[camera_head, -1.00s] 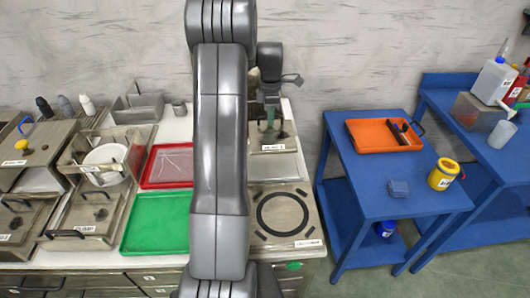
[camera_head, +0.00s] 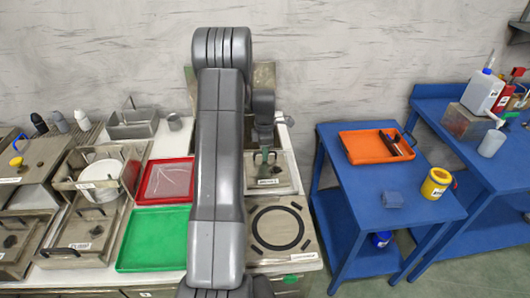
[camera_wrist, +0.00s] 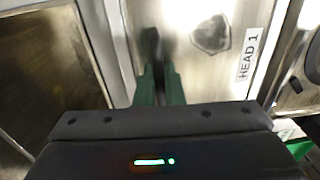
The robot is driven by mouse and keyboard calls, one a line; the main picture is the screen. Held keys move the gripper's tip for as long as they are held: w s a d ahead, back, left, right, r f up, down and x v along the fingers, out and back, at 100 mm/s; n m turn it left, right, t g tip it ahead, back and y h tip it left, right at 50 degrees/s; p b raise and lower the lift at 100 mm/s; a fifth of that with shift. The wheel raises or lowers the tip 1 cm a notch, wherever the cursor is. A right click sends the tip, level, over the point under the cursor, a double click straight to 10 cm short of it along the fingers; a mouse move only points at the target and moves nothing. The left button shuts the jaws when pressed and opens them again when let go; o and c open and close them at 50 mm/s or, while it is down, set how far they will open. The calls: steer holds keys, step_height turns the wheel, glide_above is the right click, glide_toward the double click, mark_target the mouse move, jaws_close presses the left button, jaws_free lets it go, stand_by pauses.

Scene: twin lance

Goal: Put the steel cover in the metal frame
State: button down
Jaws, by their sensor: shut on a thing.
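The steel cover (camera_head: 284,174) is a flat plate labelled HEAD 1 at the back right of the white bench. In the wrist view, it (camera_wrist: 195,70) shows its label and a dark mark. My gripper (camera_head: 265,155) is over it, fingers pointing down. In the wrist view, the green fingertips (camera_wrist: 160,78) are close together on a dark, blurred piece that looks like the cover's handle. Metal edges run along both sides of the cover; I cannot tell whether it is seated in the metal frame. My arm hides its left part.
A plate with a black ring (camera_head: 253,268) lies in front. Red (camera_head: 150,200) and green (camera_head: 125,262) trays lie left, beside a steel rack with a white pot (camera_head: 100,172). A steel sheet (camera_head: 264,75) stands behind my arm. A blue table (camera_head: 350,200) stands right.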

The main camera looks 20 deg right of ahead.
steer(key=c, duration=1.5)
jaws_free()
steer(key=shift+c, duration=0.2)
step_height(320, 180, up, 12)
steer(key=b, duration=0.1)
steer(key=shift+w, duration=0.35)
steer(key=shift+d, duration=0.1)
